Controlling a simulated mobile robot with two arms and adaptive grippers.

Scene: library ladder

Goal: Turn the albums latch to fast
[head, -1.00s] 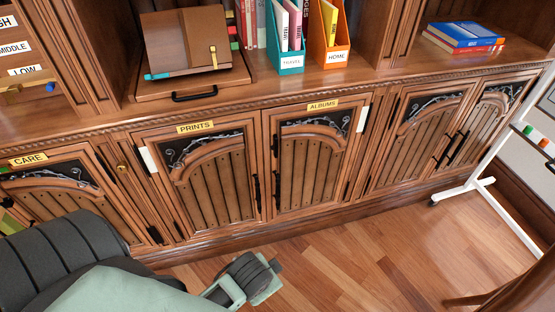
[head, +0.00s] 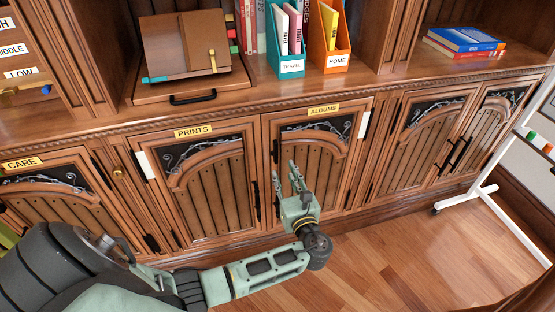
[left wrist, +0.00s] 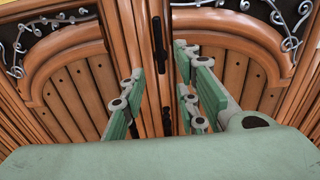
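The albums door (head: 322,150) is closed, with a yellow ALBUMS label (head: 323,109) above it. I cannot tell which fitting is the albums latch. A white plate (head: 362,124) sits at the door's upper right edge. Dark upright fittings (left wrist: 158,40) line the seam between the albums and prints doors. My left gripper (head: 285,179) is in front of the albums door's lower left part, near that seam. Its fingers (left wrist: 160,90) are apart, with a dark fitting seen between them; touch is not clear. My right gripper is not in view.
The prints door (head: 212,185) is closed to the left. A counter ledge (head: 225,108) above bears a brown album, file boxes (head: 292,50) and blue and red books (head: 465,37). A white wheeled stand (head: 485,195) is at right. The wood floor (head: 400,240) is clear.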

